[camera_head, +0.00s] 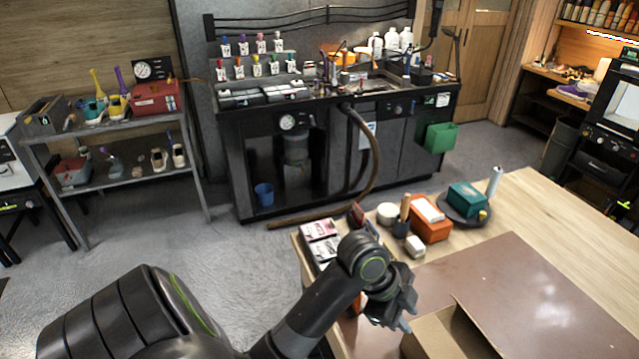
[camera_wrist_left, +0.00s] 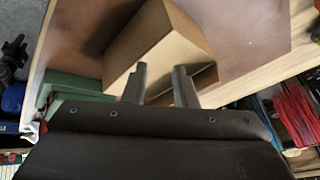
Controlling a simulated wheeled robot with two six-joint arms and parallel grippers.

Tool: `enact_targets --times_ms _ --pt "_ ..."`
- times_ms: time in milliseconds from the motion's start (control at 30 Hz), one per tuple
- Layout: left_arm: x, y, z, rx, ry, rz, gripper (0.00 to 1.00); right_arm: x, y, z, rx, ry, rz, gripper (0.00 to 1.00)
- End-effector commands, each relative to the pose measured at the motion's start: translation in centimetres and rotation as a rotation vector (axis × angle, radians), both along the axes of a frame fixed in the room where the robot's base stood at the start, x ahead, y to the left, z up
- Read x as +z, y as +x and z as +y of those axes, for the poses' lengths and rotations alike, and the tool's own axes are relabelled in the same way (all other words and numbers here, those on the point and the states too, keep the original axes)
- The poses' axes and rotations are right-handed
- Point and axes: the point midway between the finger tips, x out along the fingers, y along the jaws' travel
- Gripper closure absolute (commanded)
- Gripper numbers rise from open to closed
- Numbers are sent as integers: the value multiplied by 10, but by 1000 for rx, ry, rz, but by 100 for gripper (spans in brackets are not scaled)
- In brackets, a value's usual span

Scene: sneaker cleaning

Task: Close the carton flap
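The brown cardboard carton (camera_head: 452,333) stands on the mat at the bottom edge of the head view, partly cut off by the frame. Its near side and a raised panel show. My left gripper (camera_head: 406,311) is just left of the carton, pointing down. In the left wrist view, the carton (camera_wrist_left: 160,38) lies right beyond the two fingers of my left gripper (camera_wrist_left: 163,84). The fingers are apart with cardboard visible behind the gap; whether they touch it I cannot tell. My right gripper is not in view.
The wooden table (camera_head: 540,205) carries a brown mat (camera_head: 530,290). An orange box (camera_head: 430,222), a teal box (camera_head: 467,198) on a dark round tray, a white block (camera_head: 415,246) and small boxes (camera_head: 320,235) stand behind the carton. The mat right of the carton is clear.

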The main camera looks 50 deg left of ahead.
Motion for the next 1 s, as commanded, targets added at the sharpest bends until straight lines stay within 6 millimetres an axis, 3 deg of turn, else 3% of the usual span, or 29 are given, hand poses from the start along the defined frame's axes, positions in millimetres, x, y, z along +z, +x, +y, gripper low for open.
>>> enact_targets --times_ms 200,800,1000 --pt "-30 -30 19 229 -14 72 75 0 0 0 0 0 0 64" --pt "-93 -117 71 840 -25 200 75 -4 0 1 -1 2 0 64" --pt "-116 -132 84 971 -23 218 75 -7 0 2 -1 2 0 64"
